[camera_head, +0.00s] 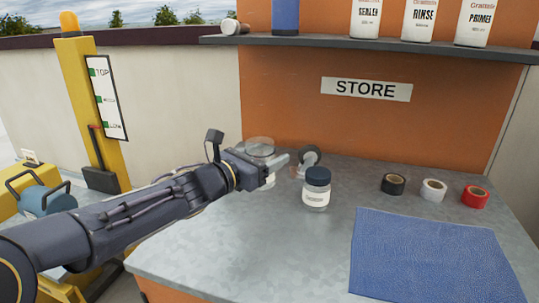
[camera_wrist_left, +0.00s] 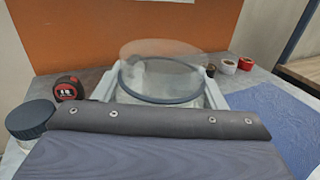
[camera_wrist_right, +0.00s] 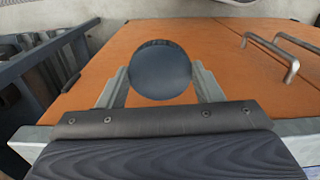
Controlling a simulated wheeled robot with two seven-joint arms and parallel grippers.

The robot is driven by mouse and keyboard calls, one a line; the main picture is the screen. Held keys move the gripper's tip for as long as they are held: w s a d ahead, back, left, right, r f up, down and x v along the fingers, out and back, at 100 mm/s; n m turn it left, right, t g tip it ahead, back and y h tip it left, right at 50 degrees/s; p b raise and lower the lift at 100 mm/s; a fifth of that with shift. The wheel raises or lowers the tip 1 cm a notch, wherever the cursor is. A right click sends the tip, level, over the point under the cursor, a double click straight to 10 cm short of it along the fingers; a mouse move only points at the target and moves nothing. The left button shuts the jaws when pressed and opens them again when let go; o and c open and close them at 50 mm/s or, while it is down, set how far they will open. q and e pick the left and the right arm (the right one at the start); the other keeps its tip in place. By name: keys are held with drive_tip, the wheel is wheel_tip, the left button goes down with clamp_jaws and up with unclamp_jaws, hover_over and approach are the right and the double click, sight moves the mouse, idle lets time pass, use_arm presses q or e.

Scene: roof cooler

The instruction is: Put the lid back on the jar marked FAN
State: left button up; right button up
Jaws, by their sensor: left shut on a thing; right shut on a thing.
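My left gripper (camera_head: 268,160) is shut on a clear jar (camera_head: 260,144) over the back left of the counter. In the left wrist view the jar (camera_wrist_left: 160,52) is between the fingers, with a clear open-looking top and a dark ring around it. Its label is mostly hidden, so I cannot read a mark. My right gripper (camera_wrist_right: 160,80) is shut on a round dark blue-grey lid (camera_wrist_right: 160,68), seen only in the right wrist view, in front of orange panels. Another jar (camera_head: 316,192) stands on the counter with a dark lid on; its label is too small to read.
A tape measure (camera_head: 310,156) lies behind the lidded jar. Black (camera_head: 393,184), white (camera_head: 433,189) and red (camera_head: 474,197) tape rolls sit at the right. A blue mat (camera_head: 425,255) covers the front right. The shelf (camera_head: 350,47) overhangs the back. The counter's front middle is clear.

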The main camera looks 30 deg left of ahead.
use_arm(q)
drive_tip(key=shift+s+d+r, duration=0.1)
drive_tip(key=shift+s+r, duration=0.05)
drive_tip(key=shift+s, duration=0.15)
drive_tip(key=o, duration=0.4)
drive_tip(key=shift+c, duration=0.2)
drive_tip(key=c, duration=0.7)
drive_tip(key=shift+c, duration=0.2)
